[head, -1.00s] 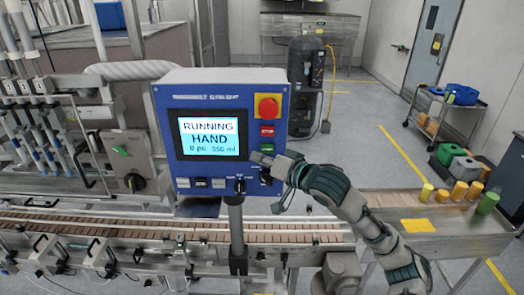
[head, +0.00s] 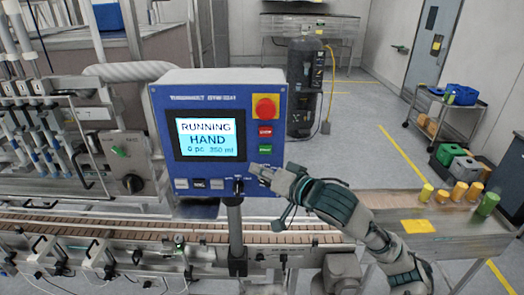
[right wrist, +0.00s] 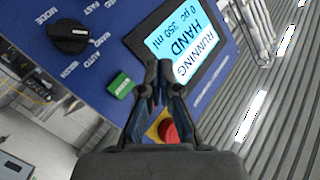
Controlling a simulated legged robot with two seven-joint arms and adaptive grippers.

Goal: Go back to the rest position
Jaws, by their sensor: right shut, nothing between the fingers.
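My right gripper (head: 257,169) is shut and empty, at the lower right of the blue control panel (head: 160,125). The panel's screen (head: 207,139) reads RUNNING, HAND, 0 pc, 350 ml. The panel carries a red emergency stop (head: 266,107), a red button (head: 265,131), a green button (head: 265,149) and a black selector knob (head: 238,186). In the right wrist view the shut fingers (right wrist: 158,75) point at the panel, with the green button (right wrist: 121,85) and a mode knob (right wrist: 68,37) to their left. Whether the fingers touch the panel I cannot tell. My left gripper is not in view.
A conveyor (head: 110,228) runs below the panel, which stands on a post (head: 237,235). A steel table (head: 455,235) at right holds yellow, orange and green containers (head: 488,204). A cart (head: 440,118) stands behind it. Open floor (head: 365,125) lies between.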

